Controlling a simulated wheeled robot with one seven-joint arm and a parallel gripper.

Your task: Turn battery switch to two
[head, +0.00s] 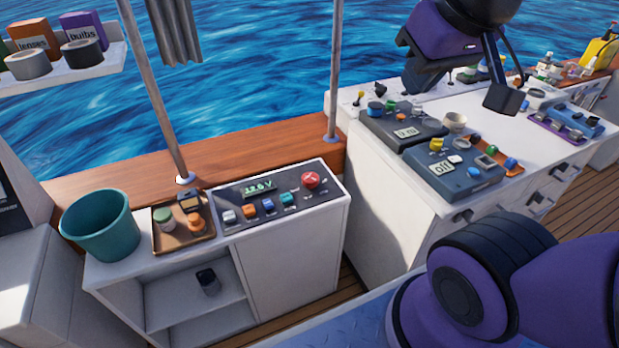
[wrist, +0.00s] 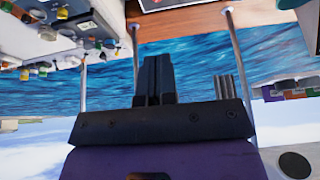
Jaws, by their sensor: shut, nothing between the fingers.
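A dark control panel (head: 280,196) lies on top of the white cabinet at centre left in the head view. It has a green-lit voltage display (head: 258,187), a row of coloured knobs and a large round red knob (head: 311,180) at its right end. The red knob looks like the battery switch; its marks are too small to read. My gripper (wrist: 153,62) has its black fingers together and empty in the wrist view. In the head view my arm's end is high at the upper right, well away from the panel and not touching anything.
A teal bucket (head: 100,226) and a brown tray (head: 182,228) with small items stand left of the panel. A metal post (head: 155,90) rises behind them. A white counter (head: 398,185) at right carries several devices. Open air lies above the panel.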

